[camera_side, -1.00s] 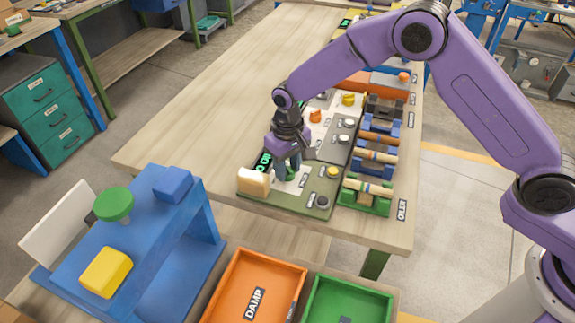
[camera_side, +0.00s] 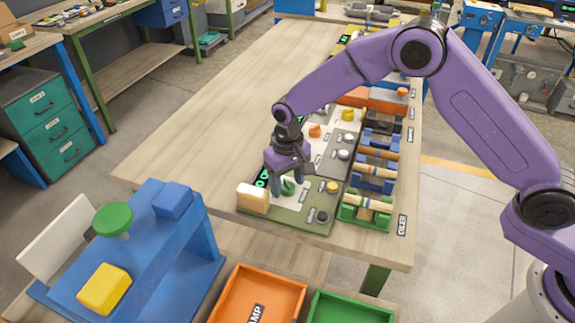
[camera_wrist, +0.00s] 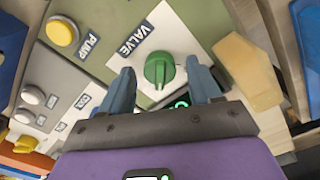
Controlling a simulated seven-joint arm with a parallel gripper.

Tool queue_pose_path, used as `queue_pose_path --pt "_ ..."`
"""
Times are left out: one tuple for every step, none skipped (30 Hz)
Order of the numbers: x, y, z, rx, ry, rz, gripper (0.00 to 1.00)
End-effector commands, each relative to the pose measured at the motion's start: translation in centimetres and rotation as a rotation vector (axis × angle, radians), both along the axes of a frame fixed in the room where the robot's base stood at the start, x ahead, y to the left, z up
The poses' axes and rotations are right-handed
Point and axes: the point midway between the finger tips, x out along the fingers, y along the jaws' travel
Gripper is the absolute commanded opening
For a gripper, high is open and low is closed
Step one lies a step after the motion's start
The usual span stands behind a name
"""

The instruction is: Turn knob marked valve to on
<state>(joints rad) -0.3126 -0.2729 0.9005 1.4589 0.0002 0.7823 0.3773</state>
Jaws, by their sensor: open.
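The green valve knob (camera_wrist: 159,70) sits on a white plate (camera_wrist: 185,28) lettered VALVE, on the olive green panel; it also shows in the side view (camera_side: 288,188). A raised ridge runs across the knob's face. My gripper (camera_wrist: 165,85) is open, with one blue-grey finger on each side of the knob and gaps to it. In the side view my gripper (camera_side: 284,187) points down over the panel. Part of a lit green display (camera_wrist: 180,104) shows beyond the knob, mostly hidden by my gripper. The on mark cannot be read.
A yellow button (camera_wrist: 62,34) marked PUMP is beside the plate. A cream wooden block (camera_side: 252,198) stands close to the knob. Wooden rods on coloured holders (camera_side: 375,172) line the panel's right. The table at the left (camera_side: 190,140) is clear.

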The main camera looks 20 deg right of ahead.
Motion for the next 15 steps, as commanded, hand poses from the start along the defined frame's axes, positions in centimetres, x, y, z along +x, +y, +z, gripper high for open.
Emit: queue_pose_path --pt "0.0 0.0 0.4 0.001 -0.002 0.000 0.63" --pt "0.1 0.0 0.7 0.001 -0.002 0.001 0.63" --pt "0.1 0.1 1.2 0.002 -0.003 0.001 0.63" --pt "0.1 0.1 1.7 0.002 -0.004 0.001 0.63" --pt "0.1 0.1 2.2 0.003 -0.004 0.001 0.63" --pt "0.0 0.1 2.9 0.003 -0.004 0.001 0.63" --pt "0.1 0.1 3.6 0.003 -0.004 0.001 0.63" --pt "0.1 0.1 4.2 0.003 -0.004 0.001 0.63" --pt "0.1 0.1 5.1 0.003 -0.005 0.001 0.63" --pt "0.1 0.1 5.7 0.003 -0.005 0.001 0.63" --pt "0.1 0.1 6.3 0.003 -0.005 0.001 0.63" --pt "0.1 0.1 7.2 0.003 -0.005 0.001 0.63" --pt "0.1 0.1 7.8 0.003 -0.004 0.000 0.63" --pt "0.1 0.1 8.5 0.003 -0.005 0.000 0.63" --pt "0.1 0.1 9.3 0.003 -0.004 0.000 0.63"
